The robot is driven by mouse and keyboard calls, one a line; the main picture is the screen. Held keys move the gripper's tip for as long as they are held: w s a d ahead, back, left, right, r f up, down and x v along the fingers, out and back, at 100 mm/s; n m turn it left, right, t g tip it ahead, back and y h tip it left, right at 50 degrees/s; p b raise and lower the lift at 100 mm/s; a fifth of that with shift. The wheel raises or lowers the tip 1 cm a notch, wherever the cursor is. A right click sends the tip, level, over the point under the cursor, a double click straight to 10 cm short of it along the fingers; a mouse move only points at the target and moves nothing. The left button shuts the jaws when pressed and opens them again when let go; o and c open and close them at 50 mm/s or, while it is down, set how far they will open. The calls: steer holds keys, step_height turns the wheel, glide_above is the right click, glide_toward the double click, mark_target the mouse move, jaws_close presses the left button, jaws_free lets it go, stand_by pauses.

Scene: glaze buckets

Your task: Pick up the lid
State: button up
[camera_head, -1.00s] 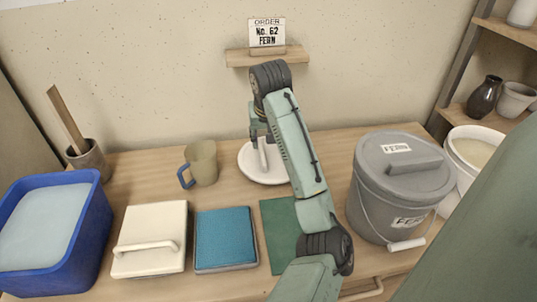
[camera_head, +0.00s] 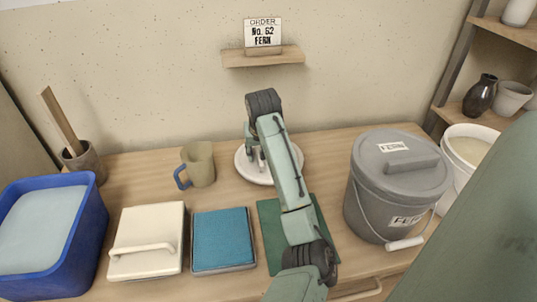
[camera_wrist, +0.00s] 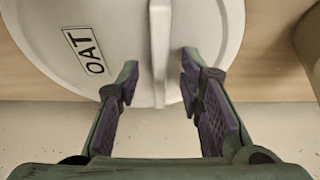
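A round white lid (camera_wrist: 205,55) lies flat on the table, with an upright bar handle (camera_wrist: 160,50) across its middle and a label reading OAT (camera_wrist: 87,52). In the head view the lid (camera_head: 245,173) is partly hidden by my arm and gripper. My gripper (camera_wrist: 159,82) is open, with one finger on each side of the handle's near end and a visible gap to it on both sides. In the head view my gripper (camera_head: 256,160) is low over the lid. A grey bucket (camera_head: 376,205) at right wears its own grey lid (camera_head: 385,172), labelled FERN.
A mug (camera_head: 201,163) stands left of the white lid. A green mat (camera_head: 270,235), a blue pad (camera_head: 222,238), a cream lidded box (camera_head: 135,225) and a blue tub (camera_head: 85,235) line the front.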

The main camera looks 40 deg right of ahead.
steer(key=shift+f, duration=0.1)
jaws_close()
stand_by(0.4)
